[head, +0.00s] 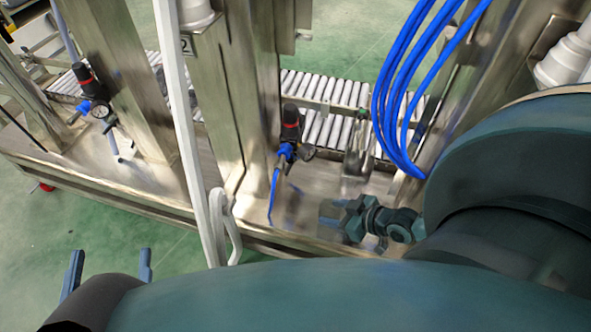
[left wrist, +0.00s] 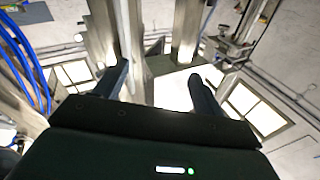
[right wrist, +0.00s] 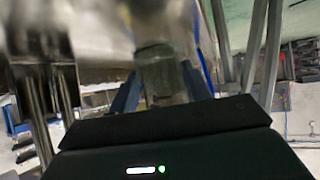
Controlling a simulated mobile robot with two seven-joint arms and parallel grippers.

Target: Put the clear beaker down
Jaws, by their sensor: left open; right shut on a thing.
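My right gripper (head: 345,215) is at the metal ledge of the machine in the head view, near its front edge. In the right wrist view, its two fingers (right wrist: 160,92) are closed on the clear beaker (right wrist: 158,74), which looks greyish and see-through. In the head view the beaker (head: 331,212) is a faint greyish shape at the fingertips, hard to make out against the metal. I cannot tell whether its base touches the ledge. My left gripper (head: 109,265) is open and empty over the green floor. Its spread fingers also show in the left wrist view (left wrist: 158,88).
A black-and-red regulator with a blue fitting (head: 290,130) stands left of my right gripper. Blue hoses (head: 405,90) hang behind it. A white pipe (head: 185,130) crosses the front. A roller conveyor (head: 325,125) runs behind the posts. Bare ledge (head: 300,205) lies left of the beaker.

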